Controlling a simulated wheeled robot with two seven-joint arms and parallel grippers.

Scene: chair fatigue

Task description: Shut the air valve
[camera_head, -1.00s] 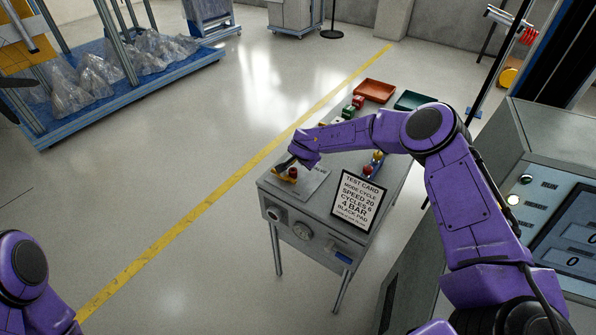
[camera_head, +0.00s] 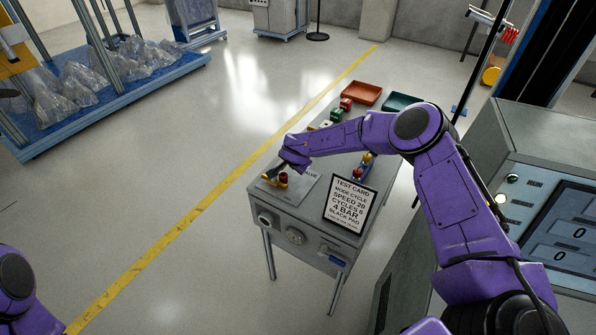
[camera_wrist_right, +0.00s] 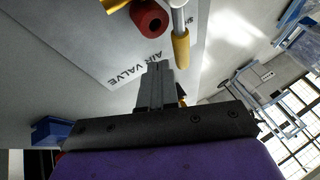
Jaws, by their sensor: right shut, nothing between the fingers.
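The air valve stands on a plate at the near left of the grey bench. In the right wrist view it shows a red knob (camera_wrist_right: 150,18) and a grey lever with a yellow grip (camera_wrist_right: 181,49), beside the printed AIR VALVE label. My right gripper (camera_wrist_right: 159,66) is shut and empty, its tips just below the label and to the left of the yellow grip's end. In the head view the right gripper (camera_head: 274,172) is at the valve (camera_head: 284,177) and partly covers it; contact cannot be told. My left arm shows at the lower left, its gripper out of view.
A test card (camera_head: 350,204) stands at the bench's front right. Behind my right forearm are coloured blocks (camera_head: 346,104), a red tray (camera_head: 362,92) and a green tray (camera_head: 402,102). A grey cabinet (camera_head: 545,150) stands at the right. The floor left of the bench is clear.

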